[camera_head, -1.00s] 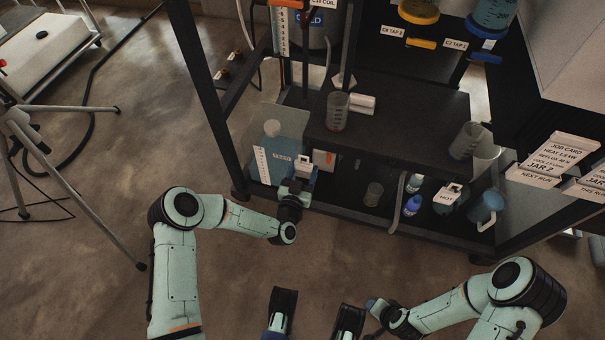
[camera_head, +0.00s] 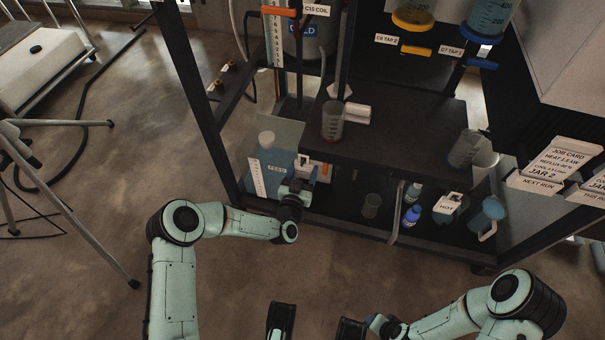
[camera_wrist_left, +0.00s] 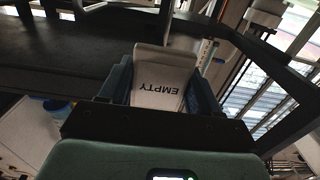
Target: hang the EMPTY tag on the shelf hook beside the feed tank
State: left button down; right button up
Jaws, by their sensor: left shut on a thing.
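The EMPTY tag (camera_wrist_left: 162,82) is a white plate with black lettering, seen upside down in the left wrist view. My left gripper (camera_head: 296,188) is shut on it and holds it upright at the front of the lower rack. In the head view the tag (camera_head: 303,166) shows small, just right of the feed tank (camera_head: 264,172), a bluish vessel with a white scale strip. An orange and white piece (camera_head: 325,172) is close to the tag's right. I cannot make out the hook. My right gripper (camera_head: 378,326) is low in the head view, its jaws unclear.
A dark shelf (camera_head: 400,125) lies above the lower deck and carries a beaker (camera_head: 332,120). A dark rack post (camera_head: 190,90) rises left of the tank. The floor in front is clear.

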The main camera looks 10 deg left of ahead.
aim_at(303, 175)
pick_arm(q)
jog(key=shift+f, duration=0.25)
dwell(0.6)
jog(key=shift+f+b, duration=0.4)
jog(key=shift+b, duration=0.05)
jog(key=shift+c, duration=0.8)
grip_release()
jog(key=s+p, duration=0.3)
jog(key=s, duration=0.3)
jog(key=shift+s+a+p, duration=0.1)
jog(key=shift+p, duration=0.3)
jog(key=shift+s, duration=0.45)
